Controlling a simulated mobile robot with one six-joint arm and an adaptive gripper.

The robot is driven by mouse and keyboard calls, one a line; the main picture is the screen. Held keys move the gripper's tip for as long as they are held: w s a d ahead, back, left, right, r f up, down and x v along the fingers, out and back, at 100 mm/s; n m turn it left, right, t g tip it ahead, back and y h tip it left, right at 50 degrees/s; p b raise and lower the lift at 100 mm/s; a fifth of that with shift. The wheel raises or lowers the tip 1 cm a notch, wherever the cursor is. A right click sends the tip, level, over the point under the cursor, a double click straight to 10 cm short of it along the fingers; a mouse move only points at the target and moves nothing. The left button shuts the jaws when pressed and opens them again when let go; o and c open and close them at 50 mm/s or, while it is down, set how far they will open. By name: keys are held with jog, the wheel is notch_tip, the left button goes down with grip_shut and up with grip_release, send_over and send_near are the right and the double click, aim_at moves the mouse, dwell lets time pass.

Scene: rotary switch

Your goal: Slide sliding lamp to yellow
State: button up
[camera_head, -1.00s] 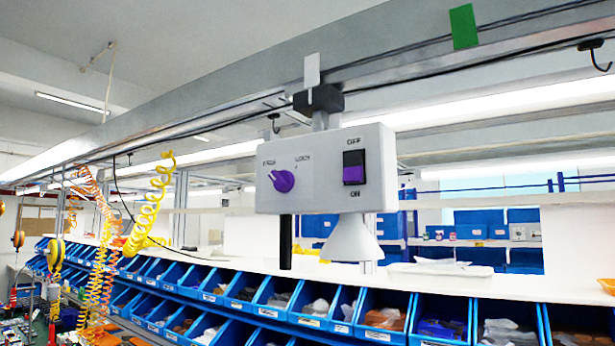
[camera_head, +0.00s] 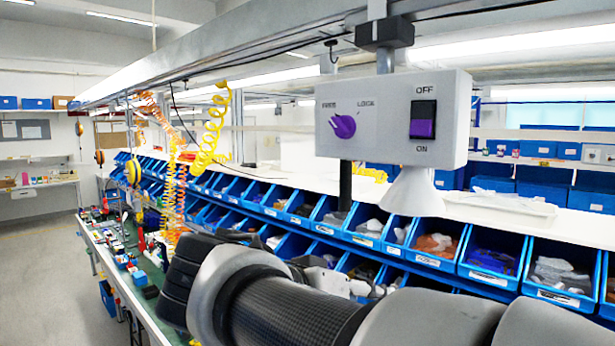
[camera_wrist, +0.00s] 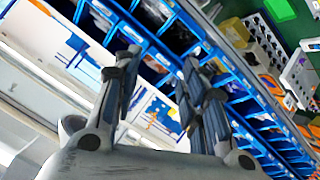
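The sliding lamp (camera_head: 392,116) is a light grey box hanging from the overhead rail (camera_head: 250,52) by a black carriage (camera_head: 385,34). Its purple knob (camera_head: 343,126) sits at the left of the face and appears turned toward the FREE side. The switch (camera_head: 423,119) is black above and purple below, between OFF and ON. A black handle (camera_head: 345,185) and a white cone (camera_head: 416,192) hang underneath. No yellow mark on the rail is visible. My gripper (camera_wrist: 162,65) shows in the wrist view with fingers apart and nothing between them. The lamp is not in the wrist view.
My arm crosses the bottom of the head view, in front of blue bins (camera_head: 433,245). Yellow coiled hoses (camera_head: 211,130) hang left of the lamp. A green workbench (camera_head: 150,262) with parts is at lower left. The air directly left of the lamp looks clear.

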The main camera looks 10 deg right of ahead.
jog(key=w+a+r+m+t+h+p, duration=0.1)
jog(key=w+a+r, duration=0.1)
jog(key=r, duration=0.2)
jog(key=w+a+r+m+t+h, duration=0.1)
jog(key=w+a+r, duration=0.1)
jog(key=a+r, duration=0.15)
jog(key=m+t+h+p, duration=0.2)
jog(key=m, duration=0.1)
send_near(342, 179)
jog(key=p+x, duration=0.2)
jog(key=x, duration=0.9)
jog(key=shift+w+p, duration=0.1)
jog(key=shift+p, duration=0.2)
jog(key=shift+c, duration=0.3)
grip_shut()
